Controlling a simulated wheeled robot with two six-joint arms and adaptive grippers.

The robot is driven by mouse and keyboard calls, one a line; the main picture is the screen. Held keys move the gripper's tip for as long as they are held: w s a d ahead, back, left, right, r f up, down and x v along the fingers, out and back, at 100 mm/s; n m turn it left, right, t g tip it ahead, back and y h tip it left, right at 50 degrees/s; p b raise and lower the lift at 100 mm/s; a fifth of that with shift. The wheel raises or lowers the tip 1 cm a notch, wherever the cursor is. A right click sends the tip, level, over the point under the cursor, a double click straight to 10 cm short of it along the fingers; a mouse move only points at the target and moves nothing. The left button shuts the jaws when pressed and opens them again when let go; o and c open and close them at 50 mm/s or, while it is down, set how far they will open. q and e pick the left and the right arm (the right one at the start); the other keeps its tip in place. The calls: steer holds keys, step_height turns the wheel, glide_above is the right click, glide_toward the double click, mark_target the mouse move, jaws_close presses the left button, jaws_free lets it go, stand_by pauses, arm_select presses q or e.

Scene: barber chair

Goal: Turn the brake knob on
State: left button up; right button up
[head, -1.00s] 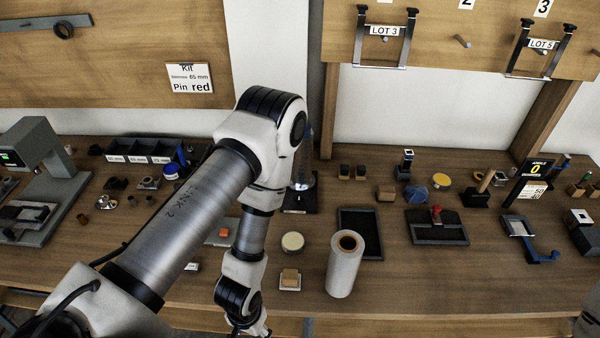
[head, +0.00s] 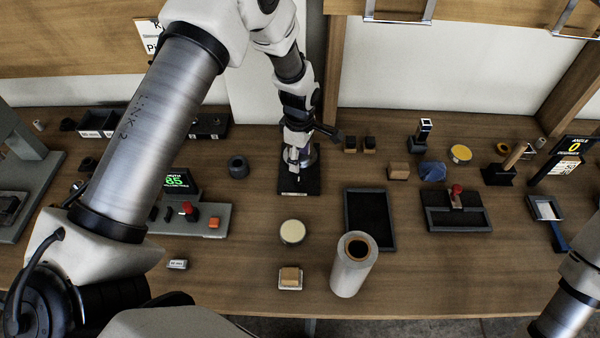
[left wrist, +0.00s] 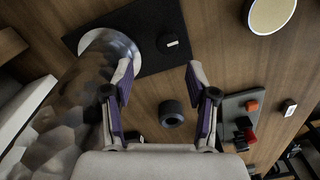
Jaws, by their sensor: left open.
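A small round black knob (left wrist: 172,42) with a white pointer mark sits on a black base plate (left wrist: 150,18) in the left wrist view; it appears to be the brake knob. A shiny faceted metal post (left wrist: 65,110) with a round flange stands beside it on the plate. The base plate (head: 300,188) also shows in the head view, partly hidden by my gripper. My left gripper (head: 296,162) is open and empty above the plate. In the wrist view, the knob lies beyond the gap between the fingertips (left wrist: 160,78), not between them. My right gripper is out of view.
A dark ring (head: 238,167) stands left of the plate. A grey unit (head: 205,222) with a lit display and red knob is further left. A cream disc (head: 292,232), white roll (head: 352,268) and black tray (head: 370,222) stand in front and right.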

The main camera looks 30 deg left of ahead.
mark_target(299, 175)
arm_select(q)
steer(key=f, duration=0.1)
steer(key=s+f+p, duration=0.1)
steer(key=f, duration=0.1)
steer(key=shift+s+d+p, duration=0.25)
steer(key=shift+s+p, duration=0.05)
steer(key=shift+p, duration=0.1)
steer(key=f, duration=0.2)
steer(key=w+f, duration=0.1)
steer(key=shift+a+f, duration=0.2)
steer(key=shift+f, duration=0.2)
steer(key=shift+s+d+r, duration=0.1)
steer(key=shift+s, duration=0.05)
steer(key=shift+s+r, duration=0.1)
steer(key=c, duration=0.4)
jaws_close()
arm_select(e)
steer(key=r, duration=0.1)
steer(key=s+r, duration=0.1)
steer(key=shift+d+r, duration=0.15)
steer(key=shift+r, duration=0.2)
